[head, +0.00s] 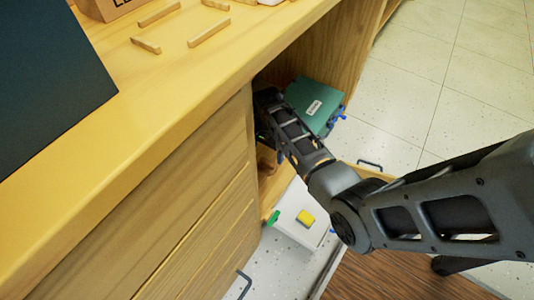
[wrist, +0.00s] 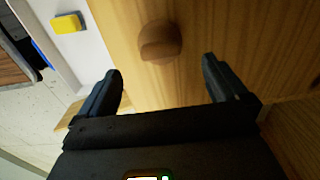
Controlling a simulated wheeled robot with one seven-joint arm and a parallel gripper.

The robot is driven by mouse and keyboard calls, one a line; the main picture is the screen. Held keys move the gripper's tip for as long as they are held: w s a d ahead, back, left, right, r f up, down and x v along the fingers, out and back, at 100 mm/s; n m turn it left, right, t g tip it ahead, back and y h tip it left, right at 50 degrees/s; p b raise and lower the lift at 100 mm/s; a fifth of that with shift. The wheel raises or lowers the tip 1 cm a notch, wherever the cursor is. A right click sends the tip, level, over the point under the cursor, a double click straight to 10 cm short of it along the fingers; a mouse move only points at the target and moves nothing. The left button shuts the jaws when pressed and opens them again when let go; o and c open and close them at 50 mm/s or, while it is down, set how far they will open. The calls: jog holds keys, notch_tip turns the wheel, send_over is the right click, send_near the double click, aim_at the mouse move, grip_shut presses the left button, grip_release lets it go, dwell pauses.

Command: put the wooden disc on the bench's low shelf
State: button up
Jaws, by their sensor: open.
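In the wrist view the wooden disc (wrist: 160,42), small, round and brown, shows against a pale wooden board, ahead of and between my fingertips. My gripper (wrist: 163,85) is open, with a finger on either side and nothing between the tips; a gap separates them from the disc. In the head view my arm reaches into the open bay of the wooden bench (head: 150,150), over its low shelf (head: 277,187). My fingers are hidden there by the arm and bench. I cannot pick out the disc surely in the head view.
A green box (head: 314,105) stands in the bay beside my arm. A white surface (head: 292,222) with a yellow block (head: 306,218) lies in front of the shelf. Drawers (head: 190,220) close off the bay's left side. Wooden sticks (head: 208,33) lie on the bench top.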

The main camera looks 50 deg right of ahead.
aim_at(267, 161)
jog(key=shift+r+p, duration=0.6)
jog(key=shift+r, duration=1.6)
